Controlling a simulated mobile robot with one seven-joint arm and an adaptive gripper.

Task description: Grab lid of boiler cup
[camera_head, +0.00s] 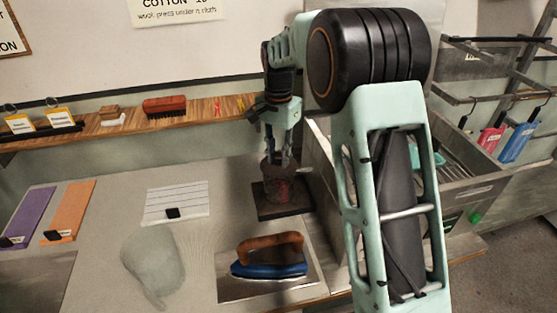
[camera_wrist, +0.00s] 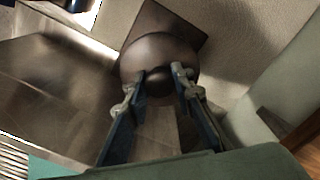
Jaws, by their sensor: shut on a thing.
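The boiler cup (camera_head: 278,187) stands on a dark square plate (camera_head: 290,211) at the back middle of the table in the head view. It is dark with a reddish patch on its side. Its round dark lid (camera_wrist: 150,48) shows from above in the wrist view, with a knob (camera_wrist: 158,80) near its middle. My gripper (camera_head: 280,160) points down over the cup. In the wrist view my gripper (camera_wrist: 160,74) has its two fingertips on either side of the knob, shut on it. The lid appears to sit on the cup; any gap beneath it cannot be made out.
A grey metal bin (camera_head: 325,190) stands close to the cup's right. A blue iron (camera_head: 268,262) with a wooden handle lies in front. A pale cloth (camera_head: 153,262) and a lined paper (camera_head: 176,202) lie left. A wooden shelf (camera_head: 90,130) runs behind.

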